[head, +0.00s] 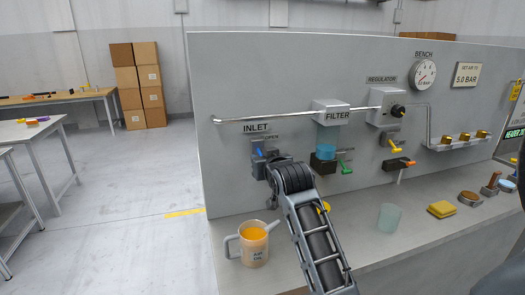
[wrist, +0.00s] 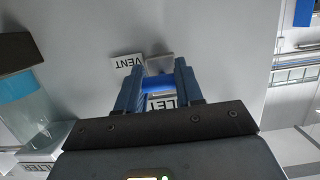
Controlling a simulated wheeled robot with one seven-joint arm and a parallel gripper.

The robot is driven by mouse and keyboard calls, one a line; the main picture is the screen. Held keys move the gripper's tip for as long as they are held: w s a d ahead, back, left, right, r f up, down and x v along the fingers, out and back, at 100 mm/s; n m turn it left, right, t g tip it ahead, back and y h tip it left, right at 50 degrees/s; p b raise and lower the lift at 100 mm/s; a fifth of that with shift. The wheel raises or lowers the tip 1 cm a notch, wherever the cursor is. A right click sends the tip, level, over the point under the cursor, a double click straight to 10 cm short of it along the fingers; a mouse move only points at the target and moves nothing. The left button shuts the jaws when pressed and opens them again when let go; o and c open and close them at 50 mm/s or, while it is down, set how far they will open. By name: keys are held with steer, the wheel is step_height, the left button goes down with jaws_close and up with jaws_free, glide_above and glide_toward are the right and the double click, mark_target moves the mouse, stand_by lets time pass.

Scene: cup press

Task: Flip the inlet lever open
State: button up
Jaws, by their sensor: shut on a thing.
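The inlet lever is blue and sits on the panel under the INLET sign (head: 257,128). In the head view a small blue part of the lever (head: 260,153) shows beside my gripper (head: 262,167); the rest is hidden by my gripper and wrist. In the wrist view the blue lever (wrist: 158,82) lies crosswise between the two fingers of my gripper (wrist: 158,74), which are shut on it.
The filter (head: 331,112) with its blue bowl (head: 325,152) and a green-handled valve (head: 346,163) are right of my gripper. A jug (head: 253,245) of orange liquid stands on the bench below. A frosted cup (head: 389,218) and yellow sponge (head: 441,209) lie further right.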

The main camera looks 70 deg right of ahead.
mark_target(260, 152)
steer(key=shift+r+g+y+p, duration=0.5)
steer(key=shift+r+g+y, duration=0.25)
steer(key=shift+y, duration=0.25)
steer(key=shift+w+d+r+g+y, duration=0.1)
steer(key=shift+r+g+y, duration=0.45)
steer(key=shift+g+y, duration=0.35)
steer(key=shift+w+d+r+g+y, duration=0.1)
steer(key=shift+r+g+y, duration=0.4)
steer(key=shift+g+y, duration=0.4)
steer(key=o, duration=1)
steer(key=shift+o, duration=0.2)
steer(key=shift+r, duration=0.1)
